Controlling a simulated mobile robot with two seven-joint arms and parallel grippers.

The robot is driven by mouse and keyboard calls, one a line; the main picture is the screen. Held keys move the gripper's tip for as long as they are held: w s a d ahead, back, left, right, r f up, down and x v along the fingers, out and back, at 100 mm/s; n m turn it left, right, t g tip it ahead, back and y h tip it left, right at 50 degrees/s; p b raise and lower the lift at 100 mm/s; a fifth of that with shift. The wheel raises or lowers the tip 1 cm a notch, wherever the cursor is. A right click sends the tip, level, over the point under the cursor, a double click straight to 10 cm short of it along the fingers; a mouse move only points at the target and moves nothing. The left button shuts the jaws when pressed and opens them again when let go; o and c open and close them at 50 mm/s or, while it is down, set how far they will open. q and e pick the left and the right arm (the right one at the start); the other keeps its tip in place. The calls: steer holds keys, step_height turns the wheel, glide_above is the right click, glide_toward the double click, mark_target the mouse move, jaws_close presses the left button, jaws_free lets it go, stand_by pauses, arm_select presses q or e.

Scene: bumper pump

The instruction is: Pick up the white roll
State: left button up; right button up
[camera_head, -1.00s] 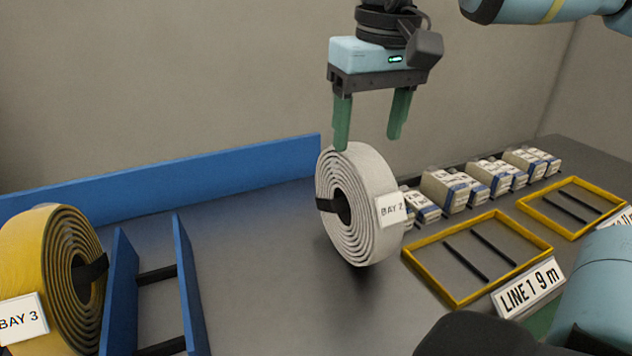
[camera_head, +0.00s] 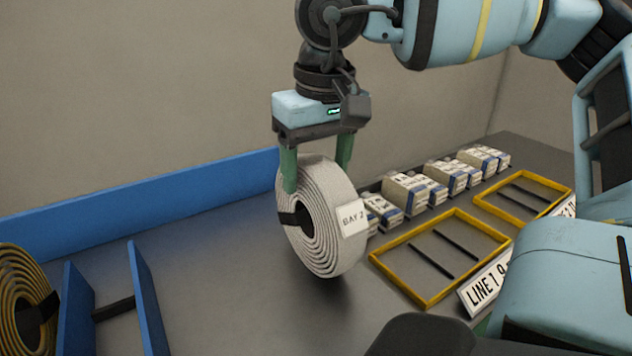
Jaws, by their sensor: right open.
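The white roll (camera_head: 318,235) is a coiled flat hose with a black strap and a "BAY 2" tag. It stands upright on the grey table, left of the yellow frames. My right gripper (camera_head: 315,182) points down from above with its green fingers open. The fingers straddle the top of the roll, one on the near left side and one behind at the right. I cannot tell whether they touch it. My left gripper is not in view.
A yellow roll (camera_head: 15,300) stands at the left edge beside a blue rack (camera_head: 150,300). A blue board (camera_head: 130,200) runs along the back. Yellow frames (camera_head: 440,258), a "LINE 1 9 m" sign (camera_head: 487,285) and several small boxes (camera_head: 407,192) lie to the right. The table between rack and white roll is clear.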

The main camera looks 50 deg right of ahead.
step_height(320, 180, down, 3)
steer(key=shift+w+f, duration=0.1)
steer(key=shift+w, duration=0.05)
jaws_close()
stand_by(0.4)
